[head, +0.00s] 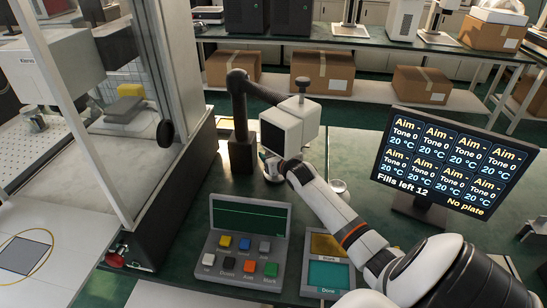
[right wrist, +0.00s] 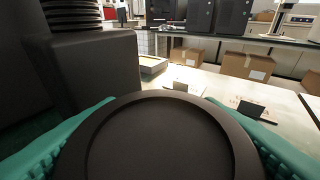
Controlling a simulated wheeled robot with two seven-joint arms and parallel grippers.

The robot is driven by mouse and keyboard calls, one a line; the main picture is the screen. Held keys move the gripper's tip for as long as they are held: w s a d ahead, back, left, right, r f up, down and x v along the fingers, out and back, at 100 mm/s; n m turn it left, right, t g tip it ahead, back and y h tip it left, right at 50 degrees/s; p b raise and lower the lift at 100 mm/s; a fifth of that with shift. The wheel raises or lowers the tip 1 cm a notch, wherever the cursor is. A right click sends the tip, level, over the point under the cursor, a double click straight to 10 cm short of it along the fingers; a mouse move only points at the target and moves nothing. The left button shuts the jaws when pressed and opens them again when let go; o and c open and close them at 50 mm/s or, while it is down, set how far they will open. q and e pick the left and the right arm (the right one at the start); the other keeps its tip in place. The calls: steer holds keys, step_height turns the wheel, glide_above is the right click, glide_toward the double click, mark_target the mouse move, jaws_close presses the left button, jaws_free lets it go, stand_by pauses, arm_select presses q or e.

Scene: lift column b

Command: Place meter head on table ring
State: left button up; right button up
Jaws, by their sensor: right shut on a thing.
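My right gripper (head: 270,168) is low over the green table, beside the foot of a dark jointed stand. It is shut on a dark round thing (right wrist: 160,135), apparently the meter head, which sits between the teal fingers in the right wrist view. In the head view the held thing is mostly hidden by the gripper and wrist. A yellow ring (head: 48,240) is marked around a grey square on the white surface at left. My left gripper is not in view.
The dark stand (head: 240,150) carries a white box (head: 300,125) over my right wrist. A button console (head: 241,240), a small teal-screen panel (head: 327,272) and a monitor (head: 448,165) reading "No plate" stand around the arm. A glass-sided cabinet (head: 160,110) is at left.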

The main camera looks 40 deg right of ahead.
steer(key=r, duration=0.2)
steer(key=shift+s+d+r, duration=0.25)
steer(key=shift+s+r, duration=0.05)
steer(key=shift+r, duration=0.1)
steer(key=s+d+b, duration=0.1)
steer(key=s+d, duration=0.9)
steer(key=s, duration=0.3)
steer(key=shift+s+d, duration=0.2)
steer(key=shift+d, duration=0.2)
steer(key=shift+r, duration=0.1)
